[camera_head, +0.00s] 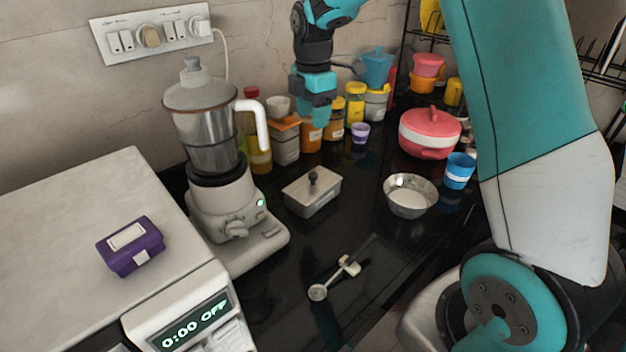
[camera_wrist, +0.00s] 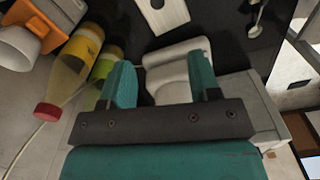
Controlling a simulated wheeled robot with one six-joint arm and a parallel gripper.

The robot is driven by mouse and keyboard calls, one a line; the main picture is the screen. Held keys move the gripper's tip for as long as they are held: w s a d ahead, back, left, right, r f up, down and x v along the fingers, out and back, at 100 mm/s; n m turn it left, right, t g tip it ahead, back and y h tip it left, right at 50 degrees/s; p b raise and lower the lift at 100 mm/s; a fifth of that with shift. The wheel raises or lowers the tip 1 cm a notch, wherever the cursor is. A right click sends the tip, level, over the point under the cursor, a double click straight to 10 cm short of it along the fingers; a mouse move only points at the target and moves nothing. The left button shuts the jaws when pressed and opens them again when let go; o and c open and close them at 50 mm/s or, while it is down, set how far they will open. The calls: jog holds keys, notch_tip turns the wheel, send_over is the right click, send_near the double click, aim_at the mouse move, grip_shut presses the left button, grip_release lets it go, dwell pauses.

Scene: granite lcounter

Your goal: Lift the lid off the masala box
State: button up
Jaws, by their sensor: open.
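The masala box appears to be the pale rectangular metal box (camera_head: 311,196) on the black counter, with its lid on and a dark knob (camera_head: 313,178) standing up from the lid. In the wrist view the box (camera_wrist: 172,17) shows at the top edge, partly cut off. My gripper (camera_head: 316,112) hangs in the air above and behind the box, in front of the wall. Its two teal fingers are apart with nothing between them in the wrist view (camera_wrist: 163,80). The gripper is clear of the lid.
A mixer grinder (camera_head: 215,150) stands left of the box. Several jars (camera_head: 286,142) and bottles line the wall behind it. A steel bowl (camera_head: 410,197) and a red casserole (camera_head: 430,133) are to the right. A spoon (camera_head: 320,291) lies in front. A purple box (camera_head: 131,247) sits on the microwave (camera_head: 60,215).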

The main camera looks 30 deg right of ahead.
jog(key=p, duration=0.3)
send_near(313, 174)
notch_tip(313, 174, down, 5)
jog(key=shift+d+f, duration=0.1)
jog(key=shift+f+p, duration=0.9)
jog(key=shift+f, duration=1.7)
jog(key=c, duration=1)
